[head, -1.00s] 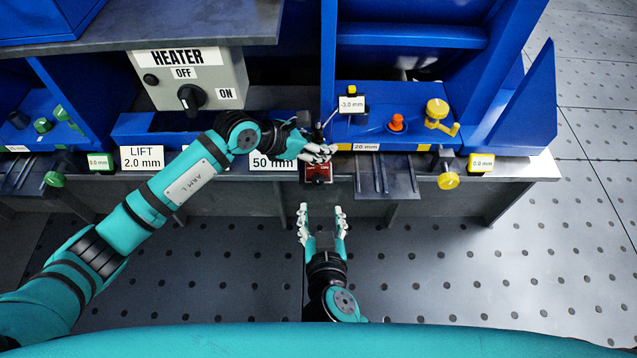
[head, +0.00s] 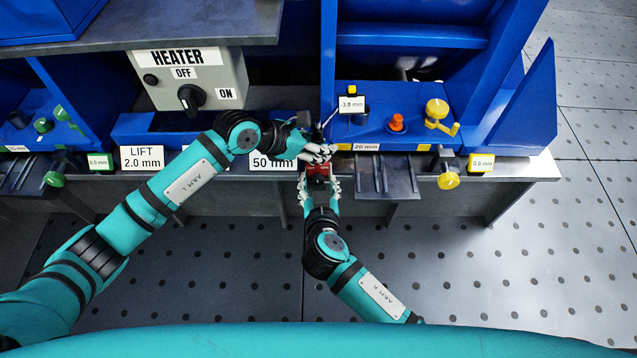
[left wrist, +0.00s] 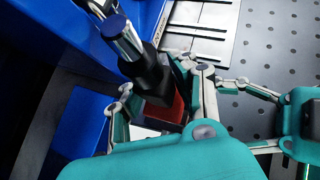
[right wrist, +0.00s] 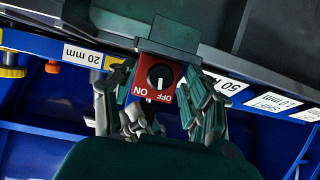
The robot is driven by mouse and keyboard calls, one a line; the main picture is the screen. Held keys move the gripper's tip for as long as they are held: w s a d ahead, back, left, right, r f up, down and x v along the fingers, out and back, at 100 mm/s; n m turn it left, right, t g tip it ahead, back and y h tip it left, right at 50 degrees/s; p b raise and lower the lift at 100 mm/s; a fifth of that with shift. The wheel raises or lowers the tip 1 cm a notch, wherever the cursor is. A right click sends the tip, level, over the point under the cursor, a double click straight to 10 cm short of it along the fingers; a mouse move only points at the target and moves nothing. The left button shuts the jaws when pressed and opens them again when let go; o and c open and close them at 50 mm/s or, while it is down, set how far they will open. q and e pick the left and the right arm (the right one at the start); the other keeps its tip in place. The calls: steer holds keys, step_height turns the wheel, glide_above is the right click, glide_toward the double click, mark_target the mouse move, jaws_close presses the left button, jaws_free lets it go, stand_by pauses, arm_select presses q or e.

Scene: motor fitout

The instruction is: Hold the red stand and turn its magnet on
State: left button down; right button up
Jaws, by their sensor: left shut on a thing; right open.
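The red stand (head: 318,171) is at the front edge of the bench, with a black upper part and a metal post in the left wrist view (left wrist: 171,108). My left gripper (head: 318,153) is shut on the stand from the left and behind. My right gripper (head: 320,186) is open in front of the stand. In the right wrist view its fingers lie on either side of the red face (right wrist: 177,93); contact is unclear. That face bears a round black knob (right wrist: 160,77) with a white mark and the words ON and OFF. Which word the mark points at is unclear.
A heater box (head: 217,83) with its own OFF/ON knob is at the upper left. A dark slotted plate (head: 385,178) juts out just right of the stand. Blue machine frames stand behind. The perforated floor in front of the bench is clear.

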arm_select(q)
steer(key=shift+a+f, duration=0.1)
steer(key=shift+f, duration=0.05)
arm_select(e)
jaws_close()
steer(key=shift+h, duration=0.3)
steer(key=shift+a+n+t+h, duration=0.15)
steer(key=shift+n+t+h, duration=0.15)
steer(key=shift+n+h, duration=1.3)
steer(key=shift+n, duration=0.4)
jaws_free()
steer(key=shift+s, duration=0.1)
